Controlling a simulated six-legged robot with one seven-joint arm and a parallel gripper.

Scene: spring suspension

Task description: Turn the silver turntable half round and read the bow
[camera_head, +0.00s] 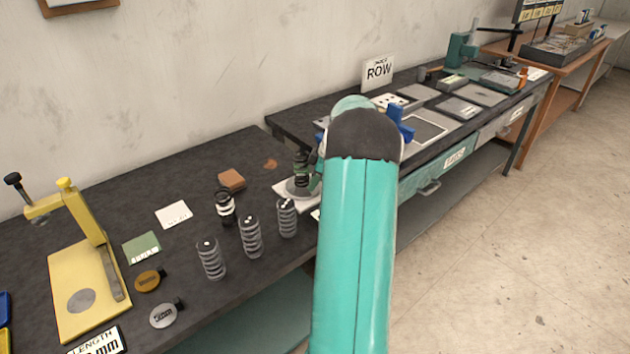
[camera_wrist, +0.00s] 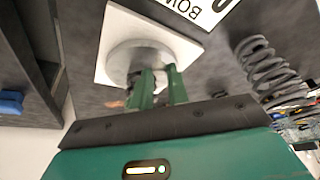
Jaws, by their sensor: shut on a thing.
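The silver turntable (camera_wrist: 135,58) is a round grey disc on a square white base (camera_wrist: 113,30) in the wrist view.
Grey coil springs (camera_head: 250,237) stand in front of the turntable; one spring (camera_wrist: 265,68) is close on the right in the wrist view. A black-and-white spring (camera_head: 225,208), a brown block (camera_head: 231,180) and a yellow press (camera_head: 85,275) stand further left. A ROW sign (camera_head: 377,72) stands behind.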

